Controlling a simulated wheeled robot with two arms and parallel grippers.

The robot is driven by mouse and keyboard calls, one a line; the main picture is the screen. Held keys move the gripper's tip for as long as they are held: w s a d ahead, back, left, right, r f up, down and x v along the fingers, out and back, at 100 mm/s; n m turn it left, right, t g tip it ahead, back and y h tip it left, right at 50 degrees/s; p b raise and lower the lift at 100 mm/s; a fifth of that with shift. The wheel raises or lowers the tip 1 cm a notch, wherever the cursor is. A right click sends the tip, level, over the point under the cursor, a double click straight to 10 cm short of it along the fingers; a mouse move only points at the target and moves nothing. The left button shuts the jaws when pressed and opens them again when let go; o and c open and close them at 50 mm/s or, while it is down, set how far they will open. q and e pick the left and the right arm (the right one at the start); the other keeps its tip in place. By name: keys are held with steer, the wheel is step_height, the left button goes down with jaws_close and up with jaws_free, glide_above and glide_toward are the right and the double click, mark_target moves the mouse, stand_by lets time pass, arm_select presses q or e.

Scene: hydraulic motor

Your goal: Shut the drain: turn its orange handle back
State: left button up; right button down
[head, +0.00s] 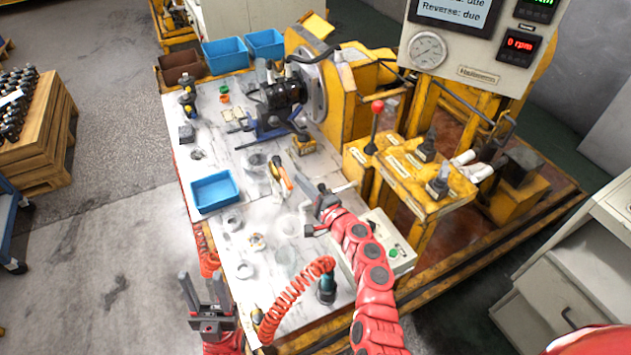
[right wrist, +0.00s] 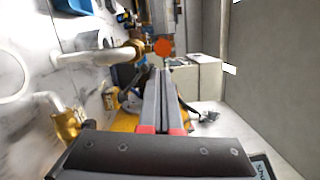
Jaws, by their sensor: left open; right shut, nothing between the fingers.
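The orange handle (right wrist: 162,47) shows in the right wrist view as a round orange end beside a brass fitting (right wrist: 132,52) on a white pipe. It lies just beyond the tips of my right gripper (right wrist: 160,72), which is shut and empty. I cannot tell whether they touch. In the head view my right gripper (head: 302,184) is over the worktable, beside an orange elongated piece (head: 285,180) that may be the same handle. My left gripper (head: 201,285) is open and empty, fingers up, at the table's lower left edge.
A blue tray (head: 214,191) and several white rings lie on the table. A motor (head: 282,95) sits at the back beside the yellow machine (head: 335,97). A red-knobbed lever (head: 377,107) stands right of my right gripper. A coiled red hose (head: 290,295) lies at the front.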

steer(key=shift+s+a+r, duration=0.1)
steer(key=shift+s+a, duration=0.1)
steer(key=shift+a, duration=0.25)
steer(key=shift+s+a+m+t+h, duration=0.2)
steer(key=shift+a+m+t+h, duration=0.1)
steer(key=shift+a+h, duration=0.2)
